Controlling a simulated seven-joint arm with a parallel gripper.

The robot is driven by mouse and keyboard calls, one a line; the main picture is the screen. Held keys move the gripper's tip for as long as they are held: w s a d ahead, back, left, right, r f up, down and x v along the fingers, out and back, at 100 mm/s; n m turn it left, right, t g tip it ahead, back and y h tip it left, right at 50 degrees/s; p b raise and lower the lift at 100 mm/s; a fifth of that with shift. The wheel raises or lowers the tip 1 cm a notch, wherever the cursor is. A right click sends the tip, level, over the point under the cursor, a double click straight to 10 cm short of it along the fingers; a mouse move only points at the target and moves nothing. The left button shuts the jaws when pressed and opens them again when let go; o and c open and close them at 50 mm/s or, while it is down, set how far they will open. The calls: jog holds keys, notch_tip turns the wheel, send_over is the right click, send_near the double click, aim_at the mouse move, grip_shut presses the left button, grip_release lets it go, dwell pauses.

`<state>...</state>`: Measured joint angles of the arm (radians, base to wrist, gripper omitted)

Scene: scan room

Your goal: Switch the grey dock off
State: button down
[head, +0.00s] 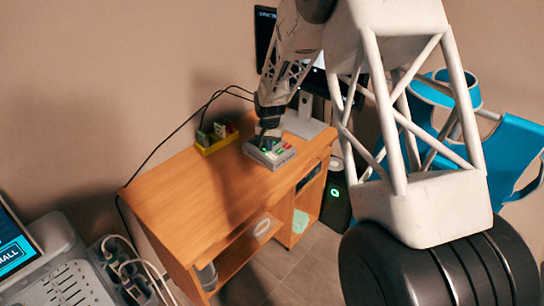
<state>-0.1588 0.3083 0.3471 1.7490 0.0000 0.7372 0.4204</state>
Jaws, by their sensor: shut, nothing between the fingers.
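The grey dock (269,156) is a small box on the wooden desk, near the monitor stand. My gripper (268,138) is shut and empty, pointing down right over the dock's top. It hides part of the dock. I cannot tell whether the fingertips touch it.
A yellow tray (216,143) with several small items stands left of the dock. A monitor stand (306,124) is behind it at the right. Black cables run along the wall side. The desk's near left surface (185,200) is clear. A blue chair (500,150) stands right.

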aim_at(270, 154)
jog(key=shift+f, duration=1.3)
dwell(1.2)
jog(key=shift+r, duration=3.55)
